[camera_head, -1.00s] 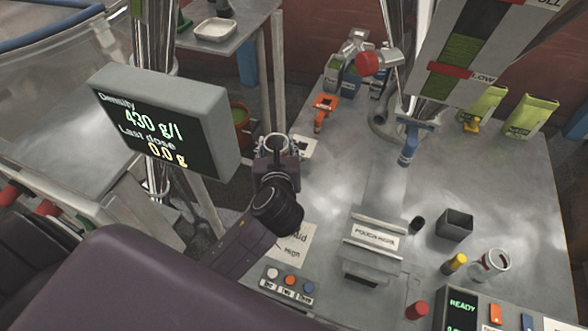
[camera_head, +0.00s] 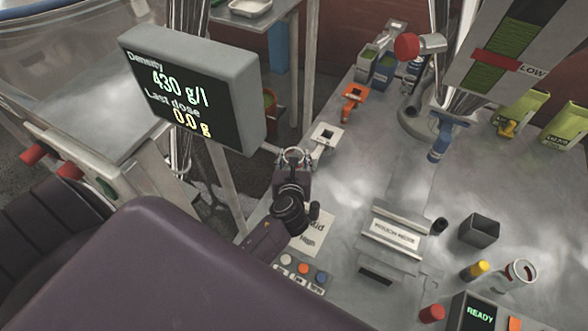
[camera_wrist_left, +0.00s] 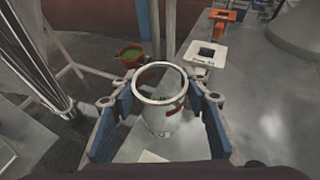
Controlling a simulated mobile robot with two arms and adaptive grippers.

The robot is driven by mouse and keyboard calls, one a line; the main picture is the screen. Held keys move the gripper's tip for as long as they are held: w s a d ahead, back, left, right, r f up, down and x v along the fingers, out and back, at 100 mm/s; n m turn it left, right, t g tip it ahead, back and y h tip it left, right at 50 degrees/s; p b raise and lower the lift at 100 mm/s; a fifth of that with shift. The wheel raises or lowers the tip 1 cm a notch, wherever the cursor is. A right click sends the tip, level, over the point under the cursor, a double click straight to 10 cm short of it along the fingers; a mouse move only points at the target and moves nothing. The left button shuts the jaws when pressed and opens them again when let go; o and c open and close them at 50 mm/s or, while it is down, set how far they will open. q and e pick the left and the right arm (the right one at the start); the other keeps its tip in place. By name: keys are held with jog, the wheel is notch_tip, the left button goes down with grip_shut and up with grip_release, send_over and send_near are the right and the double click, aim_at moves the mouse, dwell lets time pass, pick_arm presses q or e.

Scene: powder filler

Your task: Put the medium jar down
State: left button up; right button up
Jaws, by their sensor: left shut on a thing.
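The medium jar (camera_wrist_left: 160,112) is a clear, open-topped jar with a pale rim and some red marking, upright in the left wrist view. My left gripper (camera_wrist_left: 160,100) is shut on it, with a blue-padded finger on each side. In the head view my left gripper (camera_head: 293,160) holds the jar near the table's left edge, and only the jar's rim (camera_head: 294,152) shows clearly there. I cannot tell whether the jar's base touches the table. My right gripper is not in view.
A white square holder (camera_head: 325,135) and an orange one (camera_head: 353,98) lie close by on the metal table (camera_head: 390,180). The pouch-here stand (camera_head: 394,233), a dark square cup (camera_head: 480,230) and a button panel (camera_head: 303,270) are nearer. A density screen (camera_head: 190,90) stands left.

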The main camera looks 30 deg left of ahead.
pick_arm(q)
notch_tip(320, 180, down, 5)
jog(key=shift+r+b, duration=0.1)
jog(key=shift+b, duration=0.8)
jog(key=o, duration=1.2)
